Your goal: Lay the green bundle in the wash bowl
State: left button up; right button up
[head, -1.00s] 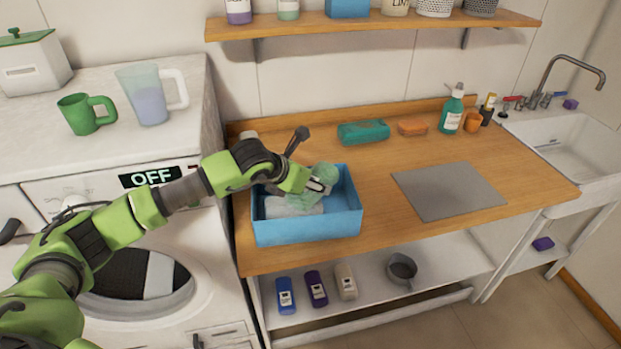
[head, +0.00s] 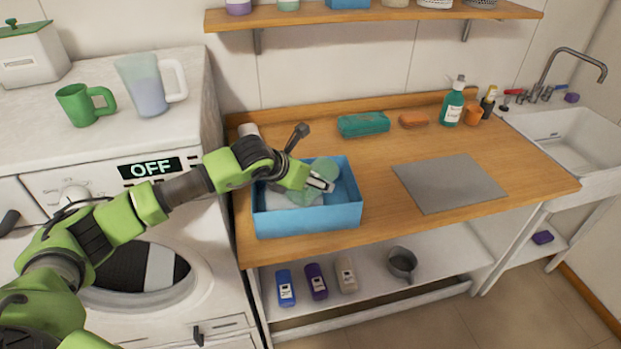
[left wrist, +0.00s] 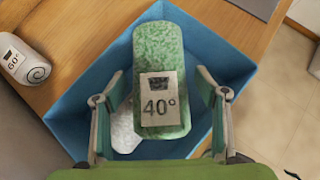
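A blue rectangular open tub (head: 310,220), seemingly the wash bowl, stands on the wooden counter; its wall also shows in the left wrist view (left wrist: 72,108). The green bundle (left wrist: 160,50), a speckled roll with a "40°" label, lies inside it, partly over a pale bundle (left wrist: 124,128). In the head view the green bundle (head: 325,167) is partly hidden by my gripper. My left gripper (head: 320,183) is over the tub. In the left wrist view its fingers (left wrist: 160,75) stand apart on both sides of the bundle, with gaps. My right gripper is not in view.
A white "60°" bundle (left wrist: 22,62) lies on the counter beside the tub. A grey mat (head: 450,184), teal bundle (head: 363,124), orange bar (head: 413,121) and pump bottle (head: 452,104) are farther right. A washing machine (head: 150,320) stands left. The counter between tub and mat is clear.

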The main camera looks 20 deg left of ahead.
pick_arm(q)
jog(key=shift+r+p, duration=0.25)
jog(key=shift+p, duration=0.15)
jog(key=shift+r+p, duration=0.4)
jog(key=shift+p, duration=0.05)
jog(key=shift+s+a+r+b, duration=0.2)
jog(key=shift+s+b, duration=0.25)
jog(key=shift+b, duration=0.25)
jog(key=b+v, duration=0.2)
jog(key=v, duration=0.8)
jog(key=shift+s+r+b, duration=0.2)
jog(key=shift+s+b, duration=0.05)
jog(key=shift+b, duration=0.1)
jog(key=shift+a, duration=0.1)
